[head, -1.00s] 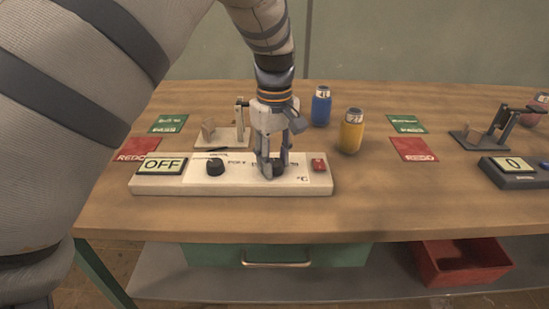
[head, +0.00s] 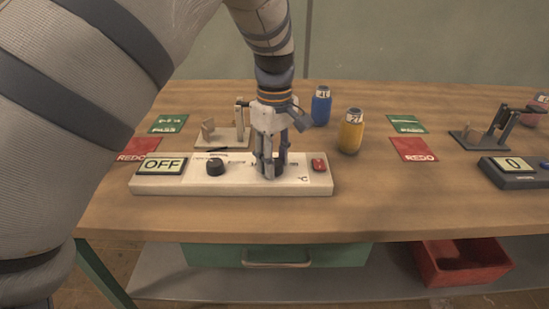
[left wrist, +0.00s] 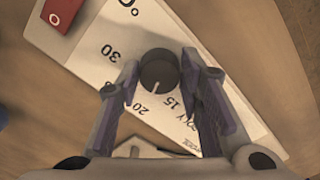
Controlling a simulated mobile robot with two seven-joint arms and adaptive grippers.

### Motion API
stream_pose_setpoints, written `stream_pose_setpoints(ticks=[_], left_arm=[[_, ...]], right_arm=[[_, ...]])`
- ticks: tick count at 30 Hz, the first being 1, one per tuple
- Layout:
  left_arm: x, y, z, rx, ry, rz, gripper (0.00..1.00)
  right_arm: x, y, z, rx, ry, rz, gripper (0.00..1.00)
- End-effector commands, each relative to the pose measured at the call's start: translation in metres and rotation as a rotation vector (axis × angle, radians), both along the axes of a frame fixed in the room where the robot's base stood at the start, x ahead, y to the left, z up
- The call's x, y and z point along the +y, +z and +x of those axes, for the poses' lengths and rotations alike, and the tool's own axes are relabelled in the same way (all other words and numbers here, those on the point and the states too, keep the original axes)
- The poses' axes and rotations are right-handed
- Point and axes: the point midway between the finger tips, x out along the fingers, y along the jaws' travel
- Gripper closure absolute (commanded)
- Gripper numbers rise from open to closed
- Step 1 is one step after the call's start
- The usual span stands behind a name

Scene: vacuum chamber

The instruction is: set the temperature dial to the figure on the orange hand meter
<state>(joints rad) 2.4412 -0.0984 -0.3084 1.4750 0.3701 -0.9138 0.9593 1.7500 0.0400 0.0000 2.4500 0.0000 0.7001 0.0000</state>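The orange-yellow hand meter (head: 351,132) stands upright on the bench; its small display seems to read 27. The temperature dial (left wrist: 158,72) is a black round knob on a white panel (head: 230,185). In the left wrist view its white mark points between 20 and 15, and 30 lies further round. My left gripper (head: 275,172) points down over the panel. Its fingers (left wrist: 160,75) flank the dial closely on both sides and appear shut on it. In the head view they hide most of the dial. My right gripper is not in view.
The panel also has an OFF display (head: 163,165), a second black knob (head: 215,167) and a red switch (head: 319,165). A blue meter (head: 321,106) stands behind. A small stand (head: 228,135) is behind the panel. A device reading 0 (head: 514,170) is at right.

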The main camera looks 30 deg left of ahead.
Motion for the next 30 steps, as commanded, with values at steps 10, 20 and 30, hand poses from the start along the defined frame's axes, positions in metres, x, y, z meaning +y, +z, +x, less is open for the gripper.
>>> stream_pose_setpoints(ticks=[10, 20, 30], left_arm=[[0.0, 0.001, 0.0, -0.001, -0.001, 0.0, 0.48], [0.0, 0.074, 0.002, -0.008, -0.001, 0.001, 0.48], [0.0, 0.12, 0.0, 0.0, 0.0, 0.0, 0.48]], right_arm=[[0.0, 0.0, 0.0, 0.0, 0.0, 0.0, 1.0], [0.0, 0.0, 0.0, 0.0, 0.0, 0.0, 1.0], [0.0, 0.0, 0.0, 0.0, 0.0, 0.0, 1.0]])
